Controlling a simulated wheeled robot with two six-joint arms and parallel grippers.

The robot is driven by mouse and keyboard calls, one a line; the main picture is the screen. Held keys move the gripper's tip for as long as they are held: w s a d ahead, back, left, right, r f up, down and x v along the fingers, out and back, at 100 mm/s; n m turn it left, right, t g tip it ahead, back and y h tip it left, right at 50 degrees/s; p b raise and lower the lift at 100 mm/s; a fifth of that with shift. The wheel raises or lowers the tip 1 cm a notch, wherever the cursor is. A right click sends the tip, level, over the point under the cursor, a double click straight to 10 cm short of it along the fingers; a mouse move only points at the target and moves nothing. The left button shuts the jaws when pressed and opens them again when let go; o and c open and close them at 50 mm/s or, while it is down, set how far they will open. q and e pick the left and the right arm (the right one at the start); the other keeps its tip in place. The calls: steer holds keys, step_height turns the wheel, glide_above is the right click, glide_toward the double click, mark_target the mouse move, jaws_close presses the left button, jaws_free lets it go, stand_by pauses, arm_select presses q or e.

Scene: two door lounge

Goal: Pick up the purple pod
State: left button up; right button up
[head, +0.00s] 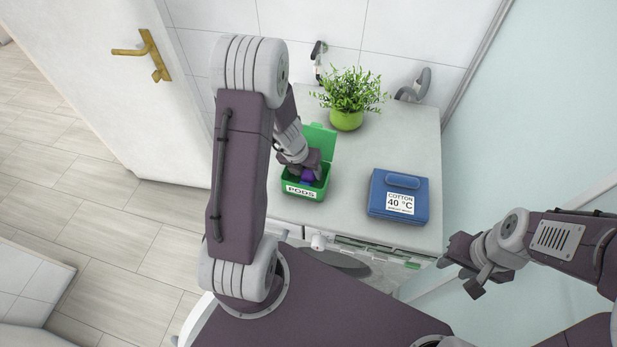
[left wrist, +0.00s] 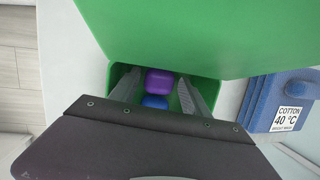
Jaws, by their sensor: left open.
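The purple pod (left wrist: 159,82) lies inside the green box labelled PODS (head: 305,190), whose lid stands open at the back. In the head view a bit of the purple pod (head: 307,176) shows just below my left gripper (head: 305,172). In the left wrist view my left gripper (left wrist: 158,98) is open, with one finger on each side of the purple pod. A blue pod (left wrist: 155,101) lies right beside the purple one. I cannot tell whether the fingers touch the pod. My right gripper (head: 467,274) hangs at the right, away from the box, its jaws unclear.
A blue box labelled COTTON 40 °C (head: 398,196) stands on the white counter (head: 345,215) to the right. A potted green plant (head: 347,105) stands at the back, near the tiled wall. The counter between the two boxes is clear. A white door (head: 150,100) is at the left.

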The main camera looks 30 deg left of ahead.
mark_target(307, 174)
arm_select(q)
steer(key=shift+s+r, duration=0.1)
steer(key=shift+s, duration=0.05)
steer(key=c, duration=1.1)
steer(key=shift+c, duration=0.2)
steer(key=shift+r, duration=0.15)
step_height(307, 174, up, 18)
steer(key=p, duration=1.4)
